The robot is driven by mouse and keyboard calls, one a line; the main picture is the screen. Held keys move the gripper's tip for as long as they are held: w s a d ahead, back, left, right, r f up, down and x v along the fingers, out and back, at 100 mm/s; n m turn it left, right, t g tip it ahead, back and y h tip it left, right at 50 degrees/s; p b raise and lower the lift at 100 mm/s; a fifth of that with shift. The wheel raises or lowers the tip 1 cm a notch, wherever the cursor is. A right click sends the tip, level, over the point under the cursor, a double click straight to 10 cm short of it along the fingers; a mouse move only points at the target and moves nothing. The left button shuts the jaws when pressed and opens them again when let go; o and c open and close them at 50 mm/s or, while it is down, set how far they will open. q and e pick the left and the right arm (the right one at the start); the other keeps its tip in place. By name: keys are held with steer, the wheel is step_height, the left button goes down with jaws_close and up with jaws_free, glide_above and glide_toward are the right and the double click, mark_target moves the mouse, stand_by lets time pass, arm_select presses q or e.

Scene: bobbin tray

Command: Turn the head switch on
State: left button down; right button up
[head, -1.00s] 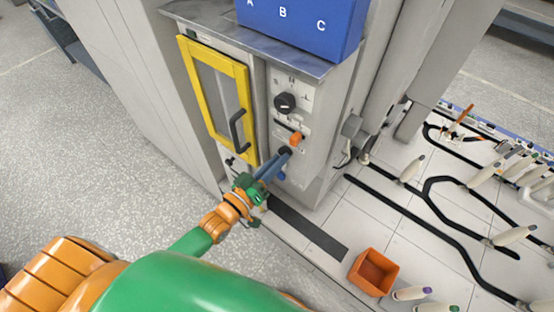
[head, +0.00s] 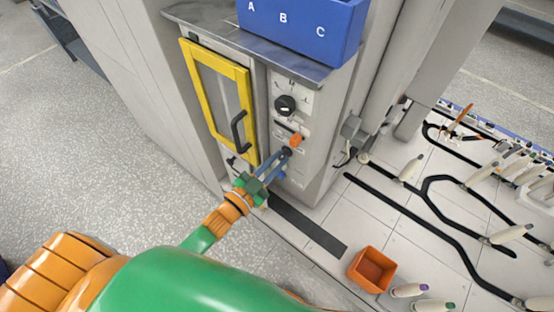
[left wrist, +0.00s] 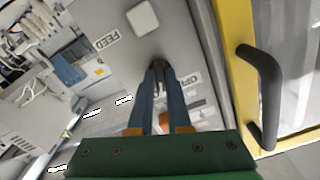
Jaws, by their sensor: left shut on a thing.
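The machine's control panel (head: 290,123) is in the middle of the head view. It carries a black round knob (head: 285,105), an orange lever (head: 296,139) in a slot, and a small dark switch (head: 286,151) below that. My left gripper (head: 282,157) reaches the panel from the lower left, its blue fingers shut on the dark switch. In the left wrist view the fingers (left wrist: 160,72) meet at the switch, which they mostly hide. The switch's own label cannot be read, so I cannot tell its position. My right gripper is not in view.
A yellow-framed door (head: 250,108) with a black handle (head: 238,132) stands close left of the fingers. A blue bin (head: 300,30) sits on top of the machine. An orange box (head: 372,271) and several pale bobbins (head: 411,168) are at the right.

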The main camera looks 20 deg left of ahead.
arm_select(q)
steer(key=shift+m, duration=1.8)
steer(key=c, duration=0.9)
jaws_free()
steer(key=shift+o, duration=0.2)
steer(key=v, duration=0.7)
steer(key=shift+b, duration=0.3)
